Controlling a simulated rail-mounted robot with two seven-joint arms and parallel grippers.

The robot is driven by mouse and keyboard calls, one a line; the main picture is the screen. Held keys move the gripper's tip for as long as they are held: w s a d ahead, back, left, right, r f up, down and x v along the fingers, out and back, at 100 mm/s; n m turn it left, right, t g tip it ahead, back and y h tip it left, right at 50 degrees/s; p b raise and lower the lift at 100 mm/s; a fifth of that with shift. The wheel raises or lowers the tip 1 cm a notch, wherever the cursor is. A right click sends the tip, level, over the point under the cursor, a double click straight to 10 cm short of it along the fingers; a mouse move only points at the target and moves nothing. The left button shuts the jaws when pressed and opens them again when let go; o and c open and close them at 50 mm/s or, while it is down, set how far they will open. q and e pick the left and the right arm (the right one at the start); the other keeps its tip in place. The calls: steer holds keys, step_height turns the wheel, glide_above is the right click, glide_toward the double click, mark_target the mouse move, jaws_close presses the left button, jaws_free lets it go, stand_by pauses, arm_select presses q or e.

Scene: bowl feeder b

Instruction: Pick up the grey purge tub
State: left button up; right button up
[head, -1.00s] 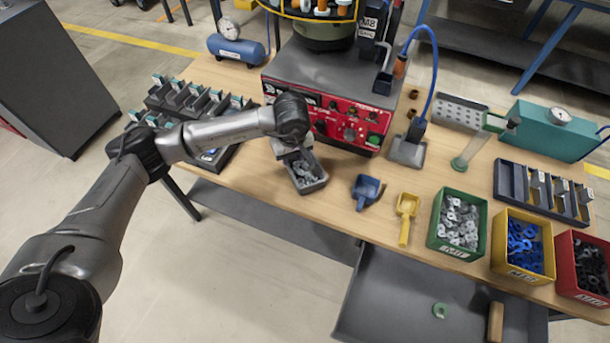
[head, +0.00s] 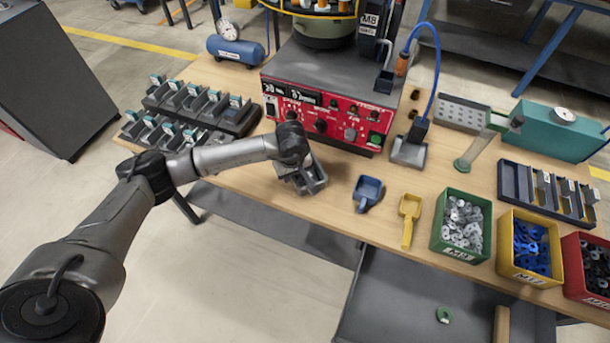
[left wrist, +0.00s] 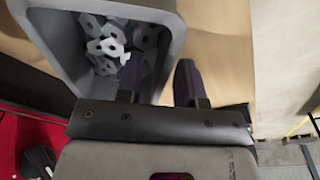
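The grey purge tub (head: 318,185) stands on the wooden table in front of the red control box, partly covered by my left gripper (head: 300,170). In the left wrist view the tub (left wrist: 55,50) is at the upper left, holding several pale metal nut-like parts (left wrist: 115,42). My left gripper (left wrist: 160,64) is open there. One dark finger is over the inside of the tub and the other is outside, with the tub's side wall between them. I cannot tell whether either finger touches the wall. My right gripper is not in view.
A blue scoop (head: 367,192) and a yellow scoop (head: 409,216) lie right of the tub. Green (head: 450,247), yellow (head: 520,275) and red (head: 580,284) bins line the front right edge. The red control box (head: 325,118) is close behind. A slotted rack (head: 190,110) stands left.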

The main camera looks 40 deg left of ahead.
arm_select(q)
steer(key=shift+f, duration=0.2)
jaws_close()
steer(key=shift+r, duration=0.1)
stand_by(0.4)
